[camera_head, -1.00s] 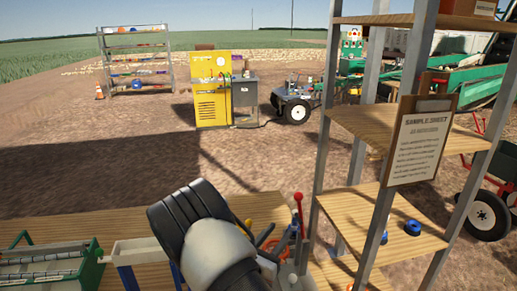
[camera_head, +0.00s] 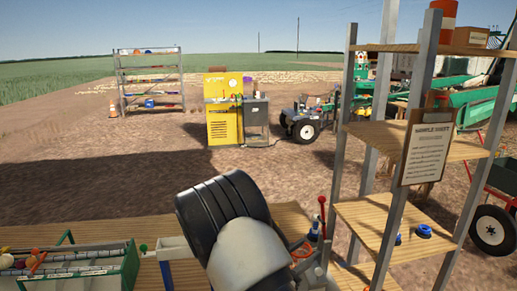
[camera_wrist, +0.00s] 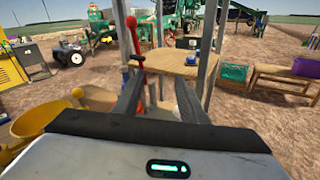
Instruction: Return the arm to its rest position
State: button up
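My gripper (camera_wrist: 160,98) shows in the wrist view with its two dark fingers apart and nothing between them. A red-knobbed lever (camera_wrist: 132,38) stands beyond the left finger; I cannot tell the gap between them. In the head view my dark, bulky arm crosses the lower middle above a wooden bench (camera_head: 150,232) and hides most of my gripper. The same red lever (camera_head: 322,208) shows just right of my arm.
A metal-post shelf (camera_head: 390,212) with wooden boards and a clipboard sheet (camera_head: 428,150) stands close on the right. A green sorting tray (camera_head: 75,270) lies at lower left. A yellow cabinet (camera_head: 219,122) stands farther back. Bare ground lies between bench and cabinet.

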jog(key=s+d+r+m+g+y, duration=0.2)
jog(key=s+d+r+m+g, duration=0.3)
jog(key=s+m, duration=0.25)
jog(key=s+d+r+m+g+y, duration=0.1)
jog(key=s+d+r+m+g, duration=0.5)
jog(key=s, duration=0.3)
jog(key=s+a+r+m+t+y, duration=0.2)
jog(key=s+a+r+m+y, duration=0.2)
jog(key=s+a+m+y, duration=0.1)
jog(key=s+a+r+m+t+y+p, duration=0.1)
jog(key=s+a+r+m+t+y, duration=0.2)
jog(key=s, duration=0.5)
jog(key=a+r+m+y, duration=0.1)
jog(key=a+r+m, duration=0.1)
jog(key=m, duration=0.1)
jog(key=shift+s+a+y, duration=0.15)
jog(key=shift+s+y, duration=0.1)
jog(key=shift+y, duration=0.15)
